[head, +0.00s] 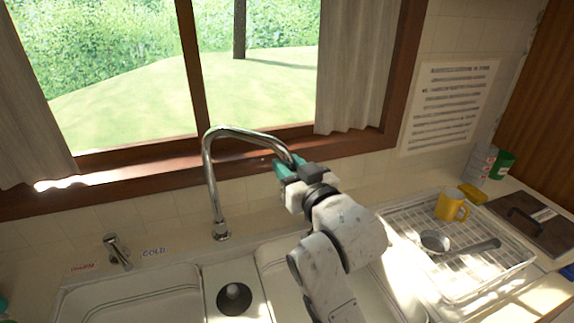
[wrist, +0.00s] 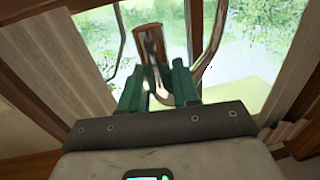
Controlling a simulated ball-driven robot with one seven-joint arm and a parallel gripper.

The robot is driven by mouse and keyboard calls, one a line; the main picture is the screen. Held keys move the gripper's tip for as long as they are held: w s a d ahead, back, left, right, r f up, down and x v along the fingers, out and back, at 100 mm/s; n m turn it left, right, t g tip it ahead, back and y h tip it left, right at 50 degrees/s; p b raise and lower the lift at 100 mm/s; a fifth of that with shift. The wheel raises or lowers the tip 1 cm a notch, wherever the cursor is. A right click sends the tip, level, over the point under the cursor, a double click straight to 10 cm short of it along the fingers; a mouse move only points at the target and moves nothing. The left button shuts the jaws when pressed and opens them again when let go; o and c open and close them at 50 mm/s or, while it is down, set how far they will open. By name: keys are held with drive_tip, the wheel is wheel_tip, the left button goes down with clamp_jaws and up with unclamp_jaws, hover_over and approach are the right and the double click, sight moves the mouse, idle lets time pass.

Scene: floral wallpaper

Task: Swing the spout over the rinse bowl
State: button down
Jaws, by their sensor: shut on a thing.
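The chrome spout (head: 212,170) rises from its base behind the sink, arcs over and reaches right to my gripper (head: 287,166). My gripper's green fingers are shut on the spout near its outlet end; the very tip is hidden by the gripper. In the wrist view, the fingers (wrist: 158,84) stand on either side of the shiny tube (wrist: 160,92). The spout's end is above the right part of the sink. The sink has a left bowl (head: 130,302), a small middle bowl (head: 218,308) and a right bowl (head: 272,254), partly hidden by my arm. No label shows which is the rinse bowl.
A small tap (head: 117,250) stands behind the left bowl by the "COLD" lettering. A dish rack (head: 398,212) at right holds a yellow mug (head: 451,205) and a pan (head: 437,242). The window frame (head: 150,155) and curtain (head: 355,65) are close behind the spout.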

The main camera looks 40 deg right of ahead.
drive_tip(key=shift+d, duration=0.2)
drive_tip(key=c, duration=1)
unclamp_jaws()
drive_tip(key=shift+d, duration=0.2)
drive_tip(key=shift+o, duration=0.2)
drive_tip(key=shift+a, duration=0.1)
drive_tip(key=shift+f, duration=0.1)
drive_tip(key=shift+s+a, duration=0.15)
drive_tip(key=shift+s, duration=0.1)
drive_tip(key=v, duration=1)
drive_tip(key=shift+b, duration=0.3)
drive_tip(key=shift+s, duration=0.1)
